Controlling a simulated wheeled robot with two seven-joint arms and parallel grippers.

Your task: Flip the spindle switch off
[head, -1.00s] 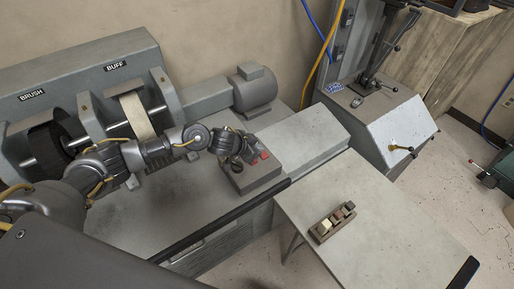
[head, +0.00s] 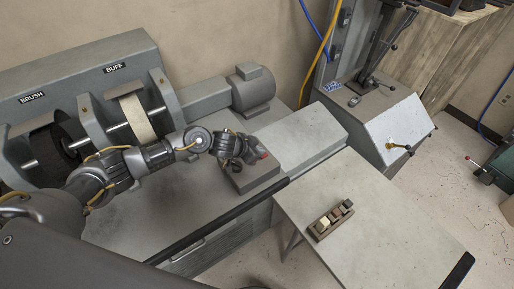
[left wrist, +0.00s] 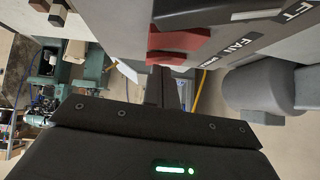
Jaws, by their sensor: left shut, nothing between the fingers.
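The grey control box (head: 258,180) sits on the bench of the buffing machine, partly hidden by my left gripper (head: 246,158). A red switch (head: 263,155) shows at its far right side. My right gripper is not in view.
The machine's brush wheel and buff wheel (head: 137,117) stand behind my left arm. A grey motor (head: 252,90) is behind the box. A grey machine with a lever (head: 400,130) stands at right.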

